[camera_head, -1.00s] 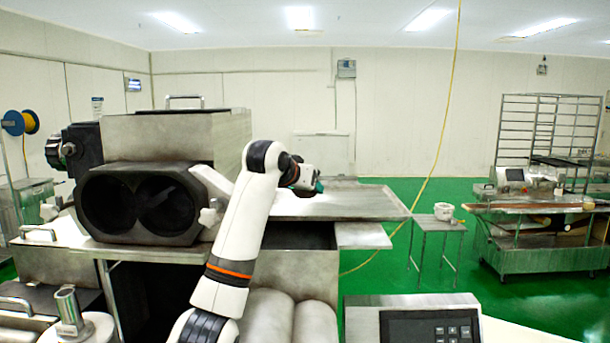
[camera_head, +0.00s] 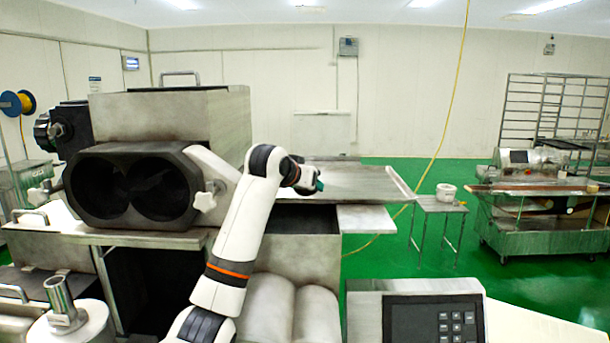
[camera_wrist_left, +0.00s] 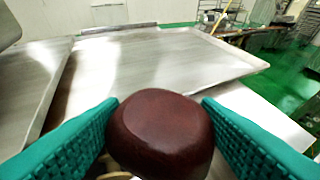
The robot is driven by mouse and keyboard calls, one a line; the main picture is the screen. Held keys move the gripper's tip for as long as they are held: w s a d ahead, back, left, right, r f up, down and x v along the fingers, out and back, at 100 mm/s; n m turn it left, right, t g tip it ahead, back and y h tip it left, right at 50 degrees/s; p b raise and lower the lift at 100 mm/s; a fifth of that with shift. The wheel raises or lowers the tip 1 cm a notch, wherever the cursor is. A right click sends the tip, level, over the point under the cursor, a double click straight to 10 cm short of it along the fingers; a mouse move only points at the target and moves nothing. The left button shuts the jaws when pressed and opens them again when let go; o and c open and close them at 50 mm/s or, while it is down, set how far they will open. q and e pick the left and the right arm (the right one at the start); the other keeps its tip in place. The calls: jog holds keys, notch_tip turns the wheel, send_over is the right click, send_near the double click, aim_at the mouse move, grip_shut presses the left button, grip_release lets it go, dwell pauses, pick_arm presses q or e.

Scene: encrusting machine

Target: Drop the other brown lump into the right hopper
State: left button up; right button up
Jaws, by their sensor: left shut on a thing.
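A dark brown lump (camera_wrist_left: 160,130) sits between the two teal fingers of my left gripper (camera_wrist_left: 158,135) in the left wrist view, and the fingers are shut on it. In the head view my left gripper (camera_head: 318,184) is over the near left part of a metal tray table, and the lump is hidden there. The encrusting machine has a boxy metal hopper housing (camera_head: 172,118) on top at the left, behind two dark round openings (camera_head: 132,190). My right gripper is not in view.
The flat metal tray table (camera_head: 365,182) extends right of the machine and looks empty; its surface also fills the left wrist view (camera_wrist_left: 165,62). A control panel (camera_head: 432,318) stands at the front right. A small stand with a white tub (camera_head: 446,192) is beyond. A yellow cable (camera_head: 447,120) hangs down.

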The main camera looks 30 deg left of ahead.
pick_arm(q)
jog(key=shift+d, duration=0.1)
jog(key=o, duration=1.1)
jog(key=shift+f, duration=0.1)
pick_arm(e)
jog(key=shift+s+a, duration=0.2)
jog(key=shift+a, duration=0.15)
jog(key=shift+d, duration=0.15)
pick_arm(q)
jog(key=shift+r+b, duration=0.35)
jog(key=shift+r, duration=0.2)
notch_tip(320, 180, up, 8)
jog(key=shift+f+b, duration=0.1)
jog(key=shift+b, duration=1.1)
jog(key=shift+r, duration=0.6)
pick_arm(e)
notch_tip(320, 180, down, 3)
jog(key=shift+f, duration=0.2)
